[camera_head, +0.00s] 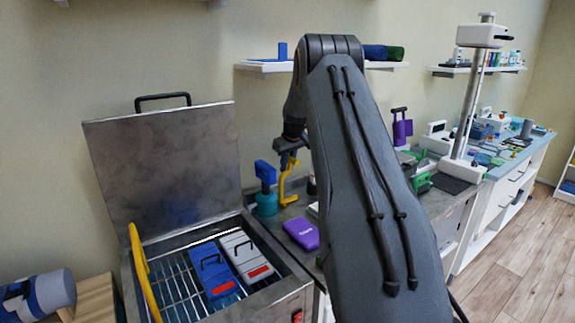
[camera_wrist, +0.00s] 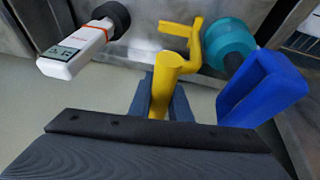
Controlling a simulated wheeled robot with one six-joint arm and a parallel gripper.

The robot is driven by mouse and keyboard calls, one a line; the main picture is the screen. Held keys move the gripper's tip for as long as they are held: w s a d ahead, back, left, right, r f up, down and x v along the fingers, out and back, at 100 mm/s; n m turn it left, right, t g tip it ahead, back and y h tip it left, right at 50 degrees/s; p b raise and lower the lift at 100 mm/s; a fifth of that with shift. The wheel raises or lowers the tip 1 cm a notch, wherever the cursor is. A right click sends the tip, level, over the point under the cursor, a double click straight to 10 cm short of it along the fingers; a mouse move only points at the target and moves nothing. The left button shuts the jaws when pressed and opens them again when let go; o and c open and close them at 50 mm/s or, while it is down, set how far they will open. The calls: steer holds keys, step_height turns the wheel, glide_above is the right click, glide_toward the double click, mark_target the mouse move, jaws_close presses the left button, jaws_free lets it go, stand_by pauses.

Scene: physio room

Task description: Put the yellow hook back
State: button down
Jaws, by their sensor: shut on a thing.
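Whether the hook's lower end touches the counter, I cannot tell. A second yellow bar (camera_head: 139,268) lies along the left edge of the open tank; I cannot tell what it belongs to.
Beside the hook are a teal-and-blue tool (camera_head: 266,190) and a purple pack (camera_head: 301,233). The open tank (camera_head: 290,292) holds a blue pack (camera_head: 212,270) and a white pack (camera_head: 243,252).

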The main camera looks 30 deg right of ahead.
steer(key=shift+f, duration=0.15)
steer(key=c, duration=1.6)
jaws_free()
steer(key=shift+c, duration=0.2)
steer(key=shift+b+v, duration=1.25)
steer(key=shift+v, duration=2.65)
